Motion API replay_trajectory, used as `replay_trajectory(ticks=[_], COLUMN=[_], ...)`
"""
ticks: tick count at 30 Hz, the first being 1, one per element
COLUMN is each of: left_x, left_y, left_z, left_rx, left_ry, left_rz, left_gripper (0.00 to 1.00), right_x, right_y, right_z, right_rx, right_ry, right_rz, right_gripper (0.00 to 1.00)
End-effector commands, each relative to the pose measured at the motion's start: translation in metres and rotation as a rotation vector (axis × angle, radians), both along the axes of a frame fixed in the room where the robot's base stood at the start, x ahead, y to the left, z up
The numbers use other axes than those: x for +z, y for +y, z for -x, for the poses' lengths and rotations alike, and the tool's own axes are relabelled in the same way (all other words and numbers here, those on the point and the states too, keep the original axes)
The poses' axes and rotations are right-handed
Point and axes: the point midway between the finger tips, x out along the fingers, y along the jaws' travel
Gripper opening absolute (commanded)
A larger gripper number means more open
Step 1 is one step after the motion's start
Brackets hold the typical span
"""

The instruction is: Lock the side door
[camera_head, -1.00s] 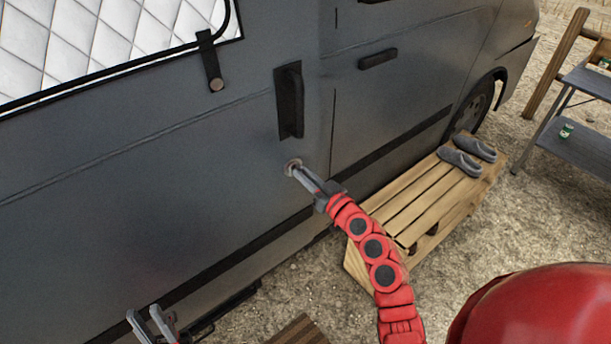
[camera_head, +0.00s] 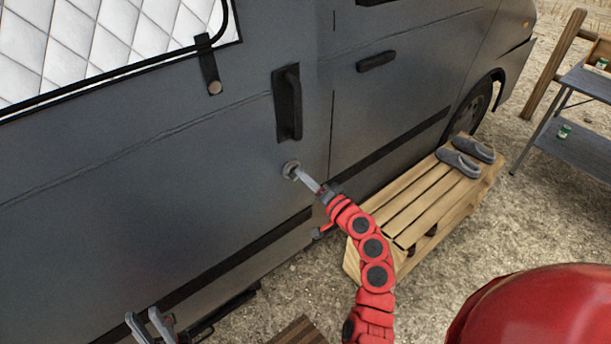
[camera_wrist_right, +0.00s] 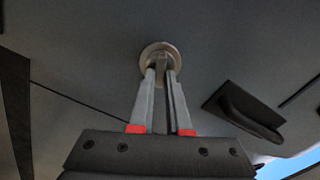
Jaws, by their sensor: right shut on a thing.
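The van's grey side door (camera_head: 140,190) fills the left of the head view and looks closed. Its round lock (camera_head: 291,170) sits below the black door handle (camera_head: 288,103). My right gripper (camera_head: 299,174) reaches the lock, its fingers shut on a small key-like piece at the lock's centre. In the right wrist view the fingers (camera_wrist_right: 162,78) meet at the round lock plate (camera_wrist_right: 160,52), and the handle (camera_wrist_right: 245,112) is to the right. The fingertips hide most of the held piece. My left gripper (camera_head: 146,318) is at the bottom left, fingers apart and empty.
A wooden slatted step (camera_head: 425,205) bearing grey shoes (camera_head: 466,155) stands beside the van, right of my right arm. A folding table (camera_head: 585,145) is at the far right. A quilted window panel (camera_head: 90,45) is at the upper left.

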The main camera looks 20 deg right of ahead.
Motion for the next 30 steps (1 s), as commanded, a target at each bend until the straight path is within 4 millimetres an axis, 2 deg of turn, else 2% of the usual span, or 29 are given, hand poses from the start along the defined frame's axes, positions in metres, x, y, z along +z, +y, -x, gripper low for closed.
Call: replay_trajectory(ticks=[6,15,30], left_x=[0.007,0.013,0.016], left_y=[0.000,0.000,0.000], left_z=[0.000,0.000,0.000], left_rx=[0.000,0.000,0.000], left_ry=[0.000,0.000,0.000], left_rz=[0.000,0.000,0.000], left_gripper=[0.27,0.27,0.27], right_x=[0.001,0.001,0.000], right_y=[0.001,0.001,0.002], right_z=[0.000,0.000,0.000], right_rx=[0.004,0.004,0.006], right_ry=[0.063,0.125,0.154], right_rz=[-0.180,-0.352,-0.433], right_gripper=[0.00,0.00,0.00])
